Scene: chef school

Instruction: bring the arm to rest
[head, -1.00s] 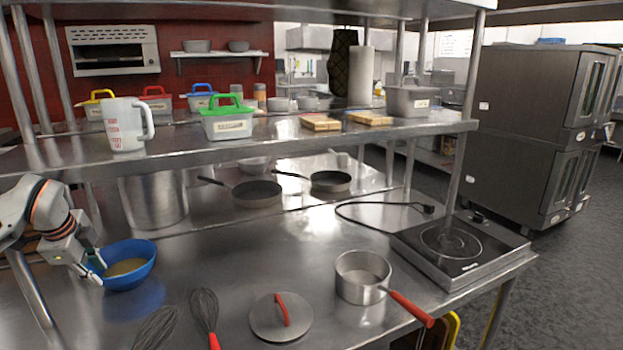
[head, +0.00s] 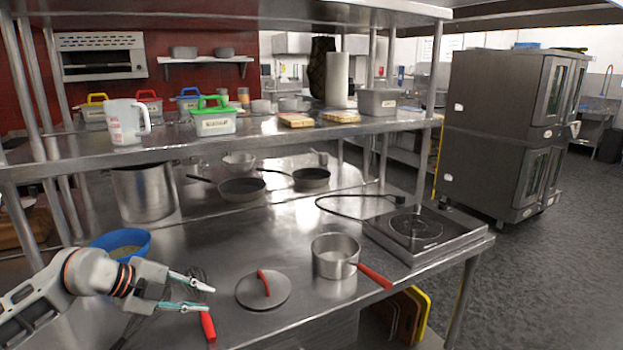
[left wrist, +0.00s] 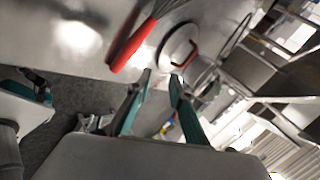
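My left gripper (head: 212,298) reaches in from the lower left of the head view, over the front of the steel table (head: 300,225). Its two fingers are apart with nothing between them. In the left wrist view its fingers (left wrist: 162,78) are also spread and empty, with a pan lid (left wrist: 178,48) and a red whisk handle (left wrist: 133,45) beyond them. The blue bowl (head: 132,238) stands behind the left arm, partly hidden by it. My right gripper is not in the head view; a teal-tipped part at the left of the wrist view may belong to the right arm.
A lid with a red handle (head: 263,290) and a saucepan (head: 335,256) lie right of the gripper. An induction hob (head: 425,230) is at the table's right end. Two frying pans (head: 242,190) sit further back. A shelf (head: 260,132) spans above. Open floor lies right.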

